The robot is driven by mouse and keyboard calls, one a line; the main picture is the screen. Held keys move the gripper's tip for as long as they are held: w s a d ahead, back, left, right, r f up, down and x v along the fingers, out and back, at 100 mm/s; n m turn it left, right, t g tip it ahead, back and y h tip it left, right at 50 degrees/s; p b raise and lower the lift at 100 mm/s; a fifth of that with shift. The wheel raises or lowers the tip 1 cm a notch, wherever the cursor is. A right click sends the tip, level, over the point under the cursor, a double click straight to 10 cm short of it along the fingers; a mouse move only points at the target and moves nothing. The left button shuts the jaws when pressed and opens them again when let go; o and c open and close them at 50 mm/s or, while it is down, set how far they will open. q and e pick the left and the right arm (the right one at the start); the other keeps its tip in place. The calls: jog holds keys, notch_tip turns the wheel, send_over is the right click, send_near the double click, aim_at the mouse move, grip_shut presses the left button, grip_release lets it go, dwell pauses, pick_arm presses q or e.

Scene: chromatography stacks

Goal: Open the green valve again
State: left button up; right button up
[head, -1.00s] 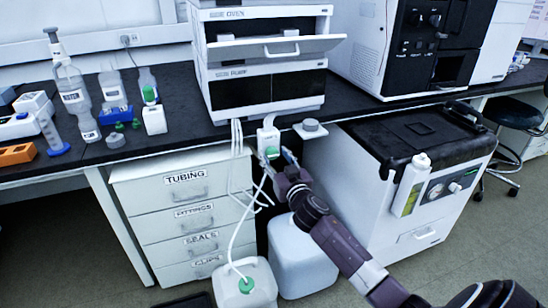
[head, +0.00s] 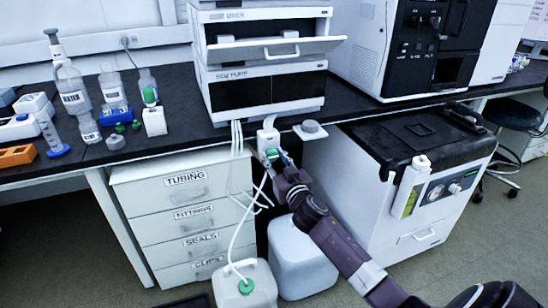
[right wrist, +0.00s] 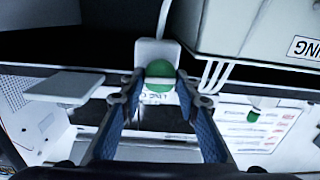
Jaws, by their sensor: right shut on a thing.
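The green valve (head: 271,154) sits on a small white block (head: 268,136) below the front edge of the bench, under the stacked instruments. In the right wrist view the round green knob (right wrist: 160,72) lies between the fingertips, with the white block behind it. My right gripper (head: 277,158) is shut on the green valve, one finger on each side of the knob in the right wrist view (right wrist: 159,85). The valve's turn angle is hard to read. My left gripper is not in view.
White tubes (head: 236,160) hang just left of the valve. White jugs (head: 303,262) stand on the floor below. A drawer cabinet (head: 190,225) is at left, and a white machine with a black lid (head: 345,170) at right. A small shelf (head: 310,133) juts out beside the valve.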

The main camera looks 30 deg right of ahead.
jog(key=shift+n+p, duration=0.35)
jog(key=shift+n, duration=0.55)
jog(key=n+p, duration=0.1)
jog(key=n, duration=0.2)
jog(key=shift+a+n, duration=0.1)
jog(key=shift+n, duration=0.2)
jog(key=n, duration=0.3)
jog(key=shift+a+n+p, duration=0.1)
jog(key=shift+n+p, duration=0.2)
jog(key=shift+p, duration=0.1)
jog(key=n, duration=0.3)
jog(key=shift+f+n, duration=0.15)
jog(key=shift+n, duration=0.25)
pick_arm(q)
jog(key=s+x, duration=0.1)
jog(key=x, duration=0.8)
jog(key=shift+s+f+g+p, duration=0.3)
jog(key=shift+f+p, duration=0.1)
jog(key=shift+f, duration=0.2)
pick_arm(e)
jog(key=shift+f+n, duration=0.15)
jog(key=shift+n, duration=2.15)
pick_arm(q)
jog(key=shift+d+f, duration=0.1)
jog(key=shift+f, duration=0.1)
